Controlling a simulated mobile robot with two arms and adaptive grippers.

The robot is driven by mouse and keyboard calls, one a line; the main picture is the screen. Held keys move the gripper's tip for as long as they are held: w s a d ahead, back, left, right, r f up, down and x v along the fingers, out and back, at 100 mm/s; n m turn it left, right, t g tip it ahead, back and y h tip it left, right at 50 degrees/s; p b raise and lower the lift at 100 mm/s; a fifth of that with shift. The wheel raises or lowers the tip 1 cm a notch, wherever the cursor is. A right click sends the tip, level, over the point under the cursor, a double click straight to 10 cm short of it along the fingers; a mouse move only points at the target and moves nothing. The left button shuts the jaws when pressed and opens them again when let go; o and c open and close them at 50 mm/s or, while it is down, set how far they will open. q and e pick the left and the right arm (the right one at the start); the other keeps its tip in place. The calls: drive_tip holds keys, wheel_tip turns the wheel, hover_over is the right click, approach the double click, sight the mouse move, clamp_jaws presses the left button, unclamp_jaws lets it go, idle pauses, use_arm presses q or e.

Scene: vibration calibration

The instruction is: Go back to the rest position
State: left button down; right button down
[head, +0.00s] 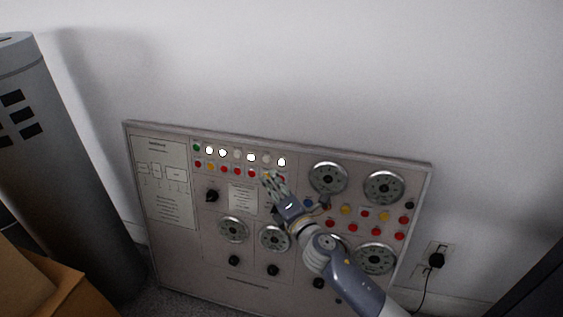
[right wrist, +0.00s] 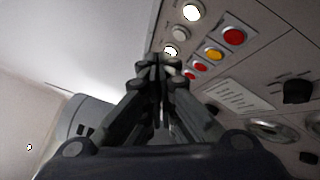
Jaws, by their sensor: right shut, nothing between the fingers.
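My right gripper (head: 268,178) is in front of the upper middle of a grey control panel (head: 215,268), just below the row of white lamps. Its arm comes in from the lower right and hides part of the panel's dials and buttons. In the right wrist view the gripper's fingers (right wrist: 163,65) are closed together with nothing between them, close to the lamps and buttons. I cannot tell whether the fingertips touch the panel. My left gripper is not in view.
The panel leans near a white wall (head: 350,70). A grey cylinder (head: 60,150) stands at the left, with a cardboard box (head: 50,290) in front of it. A wall socket with a black plug (head: 436,260) is at the right. The space above the panel is clear.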

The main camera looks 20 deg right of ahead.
idle(0.4)
